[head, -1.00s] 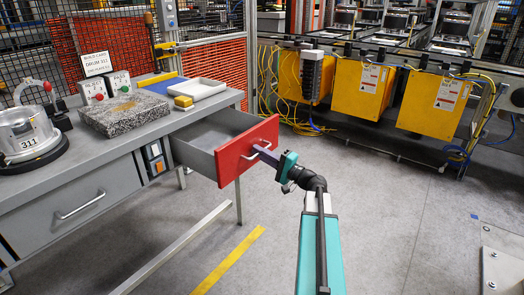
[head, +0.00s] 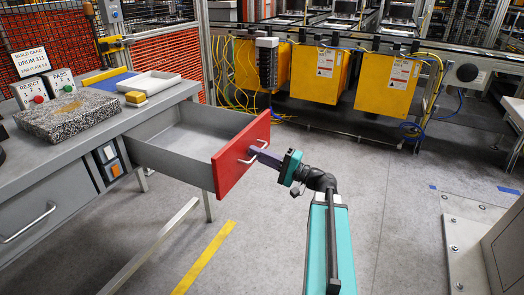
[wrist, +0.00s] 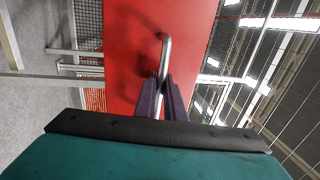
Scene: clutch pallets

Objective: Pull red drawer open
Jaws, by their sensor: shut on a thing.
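The drawer with the red front (head: 240,156) stands well out from the grey workbench, and its grey inside (head: 180,138) looks empty. My gripper (head: 259,153) is at the silver handle on the red front. In the wrist view my gripper (wrist: 161,98) has its two purple fingers closed around the silver handle (wrist: 164,55), with the red front (wrist: 130,45) behind it. The fingers cover part of the handle.
Yellow boxes (head: 320,72) with cables stand at the back. A metal plate (head: 465,250) lies at the right. The floor (head: 385,175) between is clear.

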